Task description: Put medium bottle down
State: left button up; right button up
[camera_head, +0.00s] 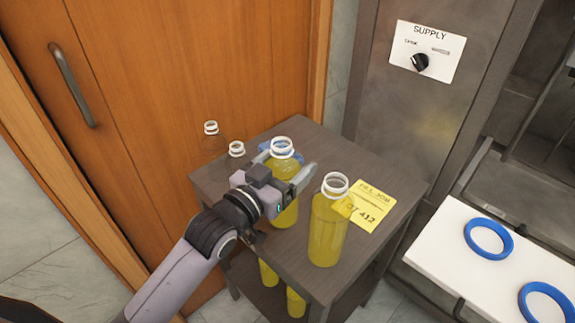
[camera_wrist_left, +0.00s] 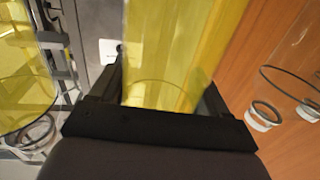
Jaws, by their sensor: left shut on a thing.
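My left gripper (camera_head: 286,183) is shut on a bottle of yellow liquid (camera_head: 284,171) with a white open neck, which stands upright over the small dark table (camera_head: 395,173). The held bottle (camera_wrist_left: 168,50) fills the middle of the left wrist view between the two fingers (camera_wrist_left: 165,85). I cannot tell whether its base touches the tabletop, because the gripper and the front bottle hide part of it. A second yellow bottle (camera_head: 327,225) stands upright at the table's front, to the right of the gripper. My right gripper is not in view.
Two clear, empty-looking bottles (camera_head: 237,150) stand at the table's back left. A yellow job card (camera_head: 366,204) lies at the right. More yellow bottles (camera_head: 268,272) stand on the lower shelf. A white tray with blue rings (camera_head: 488,238) is at the right, below a supply knob (camera_head: 420,62).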

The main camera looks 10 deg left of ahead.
pick_arm(q)
jog(key=o, duration=1.5)
jog(key=shift+f, duration=0.1)
jog(key=shift+c, duration=0.2)
jog(key=v, duration=1.2)
jog(key=s+a+f+n+g+y, duration=0.1)
jog(key=s+f, duration=0.4)
jog(key=f, duration=0.7)
jog(key=s+a+f+n+g+y, duration=0.1)
jog(key=s+a+f+g+y, duration=0.3)
jog(key=f, duration=0.8)
jog(key=shift+s+f+n+g, duration=0.25)
jog(key=shift+s+g, duration=0.25)
jog(key=shift+s, duration=0.5)
jog(key=shift+a+r, duration=0.1)
